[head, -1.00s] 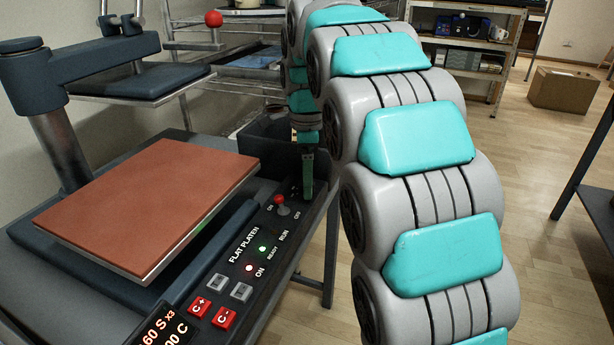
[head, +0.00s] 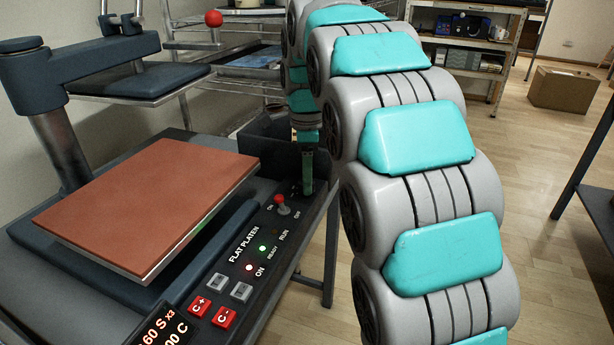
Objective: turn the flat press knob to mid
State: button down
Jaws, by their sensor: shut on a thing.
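The flat press has an orange-brown platen (head: 150,200) and a dark control panel (head: 222,283) along its right side, labelled FLAT PLATEN. My gripper (head: 307,188) is at the far end of this panel, pointing down, beyond the red-tipped switch (head: 281,203). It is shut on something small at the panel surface. The knob itself is hidden behind or between the fingers, so its setting cannot be read. The green and white-red lights by READY and ON are lit.
A dark open bin (head: 272,140) stands behind the panel's far end. My arm covers the middle; a cardboard box (head: 563,90) lies on the floor.

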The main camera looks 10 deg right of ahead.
jog(key=shift+n, duration=0.3)
jog(key=n, duration=0.9)
jog(key=shift+w, duration=0.1)
dwell(0.5)
jog(key=shift+c, duration=2.1)
grip_release()
jog(key=shift+r, duration=0.1)
jog(key=shift+r, duration=3.8)
